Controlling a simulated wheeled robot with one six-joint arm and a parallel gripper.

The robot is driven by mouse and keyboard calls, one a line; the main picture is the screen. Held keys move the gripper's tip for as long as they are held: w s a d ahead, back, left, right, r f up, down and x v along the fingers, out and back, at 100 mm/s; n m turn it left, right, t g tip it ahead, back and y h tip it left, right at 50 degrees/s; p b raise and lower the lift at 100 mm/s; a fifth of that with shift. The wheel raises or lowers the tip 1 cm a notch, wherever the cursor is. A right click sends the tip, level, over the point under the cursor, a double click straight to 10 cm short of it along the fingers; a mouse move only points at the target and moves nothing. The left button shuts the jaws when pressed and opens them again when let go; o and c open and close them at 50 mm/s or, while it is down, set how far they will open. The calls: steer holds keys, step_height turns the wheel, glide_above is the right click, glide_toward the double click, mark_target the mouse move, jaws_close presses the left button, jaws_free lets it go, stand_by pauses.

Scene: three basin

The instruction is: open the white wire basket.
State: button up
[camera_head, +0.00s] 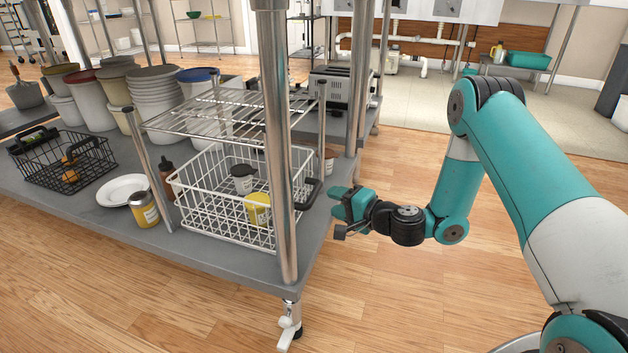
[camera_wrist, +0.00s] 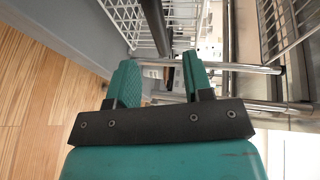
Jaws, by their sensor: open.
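The white wire basket (camera_head: 205,212) sits on the grey lower shelf, under a raised wire rack, in the head view. A black handle (camera_head: 312,190) is on its right side, partly behind a metal post. A dark-lidded cup (camera_head: 243,181) and a yellow container (camera_head: 258,208) are in the basket. My gripper (camera_head: 339,213) is open and empty just right of the handle and the post, apart from the basket. In the wrist view my gripper (camera_wrist: 160,82) has its two teal fingers spread. The basket's wire side (camera_wrist: 125,16) and the dark handle (camera_wrist: 156,25) show beyond them.
A vertical metal post (camera_head: 279,150) stands at the shelf corner. The wire rack (camera_head: 225,112) is above the basket. A jar (camera_head: 145,208), a white plate (camera_head: 122,190) and a black wire basket (camera_head: 65,165) are to the left.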

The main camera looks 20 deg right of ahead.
mark_target(314, 192)
steer(key=w+a+p, duration=0.1)
steer(key=p, duration=0.3)
steer(key=shift+w+r, duration=0.15)
steer(key=shift+r, duration=0.05)
steer(key=b+x, duration=0.1)
steer(key=x, duration=0.1)
steer(key=f+b+x, duration=0.1)
steer(key=x, duration=0.2)
steer(key=shift+w+a, duration=0.25)
steer(key=shift+w, duration=0.2)
jaws_close()
